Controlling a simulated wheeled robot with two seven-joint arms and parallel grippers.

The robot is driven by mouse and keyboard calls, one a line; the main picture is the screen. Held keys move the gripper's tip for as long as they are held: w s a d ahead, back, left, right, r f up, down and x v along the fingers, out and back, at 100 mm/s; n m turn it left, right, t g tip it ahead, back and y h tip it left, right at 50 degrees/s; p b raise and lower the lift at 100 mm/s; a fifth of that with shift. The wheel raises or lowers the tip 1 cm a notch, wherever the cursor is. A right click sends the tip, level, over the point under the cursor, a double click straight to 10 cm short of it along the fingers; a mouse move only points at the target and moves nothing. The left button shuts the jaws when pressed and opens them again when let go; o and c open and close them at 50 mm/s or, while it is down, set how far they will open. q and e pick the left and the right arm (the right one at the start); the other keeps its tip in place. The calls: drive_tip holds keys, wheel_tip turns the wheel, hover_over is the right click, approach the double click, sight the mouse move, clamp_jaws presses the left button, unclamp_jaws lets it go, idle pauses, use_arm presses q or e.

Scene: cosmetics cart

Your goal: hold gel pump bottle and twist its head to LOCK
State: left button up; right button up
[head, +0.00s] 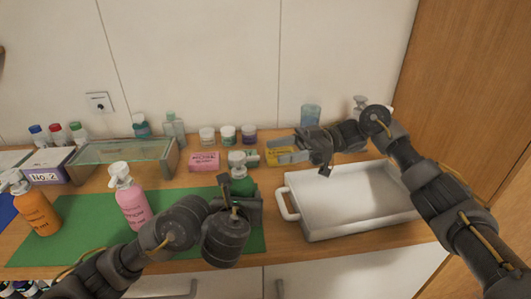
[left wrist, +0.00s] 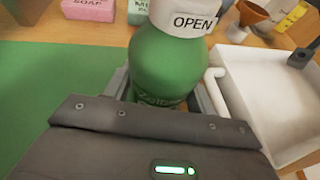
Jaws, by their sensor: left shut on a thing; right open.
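The gel pump bottle is green (left wrist: 168,65) with a white collar (left wrist: 185,15) that reads OPEN in the left wrist view. In the head view its white pump head (head: 237,159) rises above the green body (head: 243,185), and it looks upright. My left gripper (head: 240,197) is shut on the bottle's body, its fingers on both sides. My right gripper (head: 306,150) is open and empty, to the right of the pump head and apart from it. The bottle's lower part is hidden by my left gripper.
A white tray (head: 287,205) stands to the right. A pink pump bottle (head: 131,205) and an orange one (head: 36,210) stand left on the green mat (head: 85,240). A pink soap box (head: 204,161), a yellow box (head: 283,157) and several jars are behind.

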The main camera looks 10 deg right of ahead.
idle(0.4)
use_arm(q)
drive_tip(key=o, duration=1.2)
drive_tip(key=shift+s, duration=0.1)
drive_tip(key=shift+s+r, duration=0.1)
drive_tip(key=shift+s, duration=0.15)
drive_tip(key=v, duration=1.1)
drive_tip(key=shift+s, duration=0.1)
